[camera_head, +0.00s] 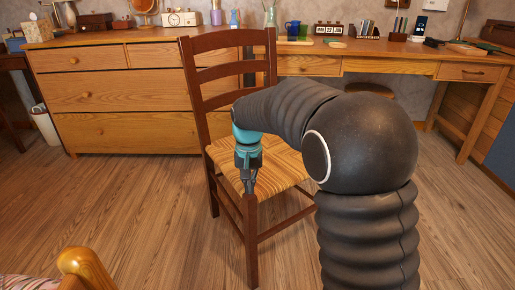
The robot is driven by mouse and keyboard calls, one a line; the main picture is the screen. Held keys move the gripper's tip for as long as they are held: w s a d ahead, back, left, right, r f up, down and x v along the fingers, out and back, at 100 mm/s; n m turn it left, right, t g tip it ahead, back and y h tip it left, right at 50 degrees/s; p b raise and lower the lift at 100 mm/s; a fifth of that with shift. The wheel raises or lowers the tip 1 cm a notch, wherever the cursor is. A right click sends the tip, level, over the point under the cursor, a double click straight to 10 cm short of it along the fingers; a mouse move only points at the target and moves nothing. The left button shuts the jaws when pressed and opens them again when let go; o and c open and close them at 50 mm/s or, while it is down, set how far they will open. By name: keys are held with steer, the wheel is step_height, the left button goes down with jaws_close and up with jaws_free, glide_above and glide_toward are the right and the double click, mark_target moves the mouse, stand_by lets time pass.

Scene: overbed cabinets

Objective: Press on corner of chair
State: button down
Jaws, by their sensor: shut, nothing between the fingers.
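A dark brown wooden chair (198,100) with a ladder back and a woven straw seat (280,166) stands in the middle of the view. My gripper (250,192) points down at the seat's near corner, right above the top of the chair's front leg (251,235). Its fingers are shut and empty. The fingertips appear to be at or very close to the corner; I cannot tell whether they touch it. My black arm covers the right part of the chair back and some of the seat's right side.
A wooden dresser and desk (120,92) run along the wall behind the chair, with many small items on top. A rounded wooden post (85,265) stands at the lower left. A white bin (46,128) stands by the dresser. The wood floor (130,205) left of the chair is clear.

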mark_target(250, 197)
steer(key=shift+f+b, duration=0.5)
steer(key=shift+f, duration=0.6)
stand_by(0.4)
steer(key=shift+s+d+f+p, duration=0.1)
steer(key=shift+f+p, duration=0.3)
steer(key=shift+p, duration=0.05)
stand_by(2.0)
steer(key=shift+r, duration=0.1)
steer(key=shift+r+p, duration=3.05)
steer(key=shift+r, duration=0.65)
